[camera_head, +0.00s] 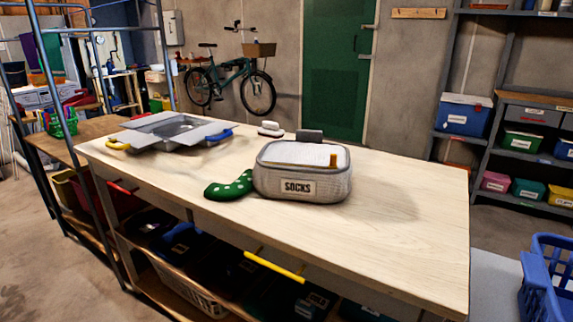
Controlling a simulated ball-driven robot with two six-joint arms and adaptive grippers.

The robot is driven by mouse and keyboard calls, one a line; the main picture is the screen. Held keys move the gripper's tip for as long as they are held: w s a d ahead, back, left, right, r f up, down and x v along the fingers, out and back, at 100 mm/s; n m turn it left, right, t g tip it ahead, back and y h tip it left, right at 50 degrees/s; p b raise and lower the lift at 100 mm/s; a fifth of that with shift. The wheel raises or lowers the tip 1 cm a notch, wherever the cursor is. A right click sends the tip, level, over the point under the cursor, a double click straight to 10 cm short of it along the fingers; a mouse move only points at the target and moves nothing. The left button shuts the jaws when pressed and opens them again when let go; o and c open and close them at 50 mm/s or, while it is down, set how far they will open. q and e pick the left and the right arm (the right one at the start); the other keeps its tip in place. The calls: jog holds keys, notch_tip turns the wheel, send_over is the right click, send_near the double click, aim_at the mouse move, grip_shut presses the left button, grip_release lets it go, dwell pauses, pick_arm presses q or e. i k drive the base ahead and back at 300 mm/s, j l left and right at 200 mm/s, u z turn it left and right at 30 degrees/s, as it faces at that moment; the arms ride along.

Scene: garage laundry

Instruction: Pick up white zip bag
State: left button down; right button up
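A white-grey zip bag (303,172) with rounded corners stands upright on the pale wooden worktable (410,215), right of its middle. A label reading "SOCKS" is on its front. Its top is white and looks closed, with a small orange-brown tab at the right of the top. A green sock with white dots (228,187) lies against or just beside its left side; I cannot tell if they touch. Neither of my grippers is in view.
A grey metal tray-like thing (178,128) with yellow and blue handles lies at the table's far left. Small white (270,128) and dark grey (309,136) items lie behind the bag. The table's right side is clear. A blue basket (547,280) stands at lower right.

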aim_at(296, 170)
jog(key=i+j+z, duration=0.1)
jog(key=j, duration=0.25)
jog(key=i+j+z, duration=0.1)
jog(key=i+j, duration=0.15)
jog(key=j, duration=0.15)
jog(key=i+j, duration=0.15)
jog(key=j, duration=0.25)
jog(key=i+j+z, duration=0.15)
jog(key=j, duration=0.25)
